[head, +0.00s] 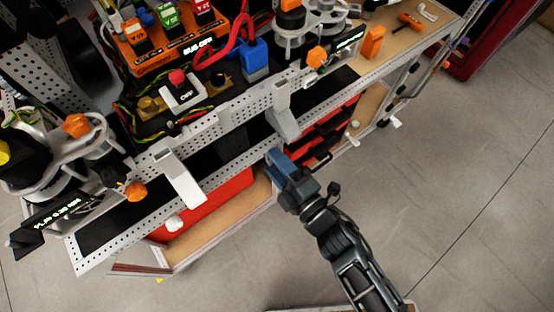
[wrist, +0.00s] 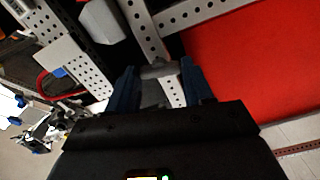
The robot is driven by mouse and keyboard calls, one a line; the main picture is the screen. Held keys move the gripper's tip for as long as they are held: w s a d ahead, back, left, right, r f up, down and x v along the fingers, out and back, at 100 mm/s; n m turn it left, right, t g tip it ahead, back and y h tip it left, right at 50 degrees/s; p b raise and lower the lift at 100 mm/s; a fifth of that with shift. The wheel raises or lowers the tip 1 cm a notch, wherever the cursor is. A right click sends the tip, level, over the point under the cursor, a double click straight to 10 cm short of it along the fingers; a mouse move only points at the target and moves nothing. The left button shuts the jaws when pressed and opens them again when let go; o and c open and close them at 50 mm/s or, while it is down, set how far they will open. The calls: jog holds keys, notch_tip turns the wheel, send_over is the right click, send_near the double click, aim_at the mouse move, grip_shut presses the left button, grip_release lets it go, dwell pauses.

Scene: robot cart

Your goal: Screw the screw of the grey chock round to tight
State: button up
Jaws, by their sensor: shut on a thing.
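The grey chock (head: 284,112) sits on the perforated rail of the cart, near the middle of the head view. Its pale body also appears to show at the top left of the wrist view (wrist: 102,20). My gripper (head: 273,158) is just below the chock, at the front edge of the cart. In the wrist view my gripper (wrist: 158,74) has its two blue fingers on either side of a small grey screw head (wrist: 158,70), and is shut on it. The head view does not show the screw, and its thread is hidden. How tight it is cannot be told.
A second, whiter chock (head: 180,178) stands on the rail to the left, with a white knob (head: 174,223) below. A red drawer front (wrist: 255,55) is close beside my gripper. A blue plug (head: 254,60) and an off-switch box (head: 182,91) lie behind. The floor (head: 445,220) is clear.

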jog(key=m+p, duration=0.4)
jog(key=m, duration=0.9)
jog(key=shift+d+f+p, duration=0.1)
jog(key=shift+p, duration=0.3)
jog(key=shift+m, duration=0.3)
jog(key=o, duration=0.8)
jog(key=shift+c, duration=0.2)
jog(key=v, duration=0.7)
jog(key=shift+s+d, duration=0.2)
jog(key=shift+s, duration=0.15)
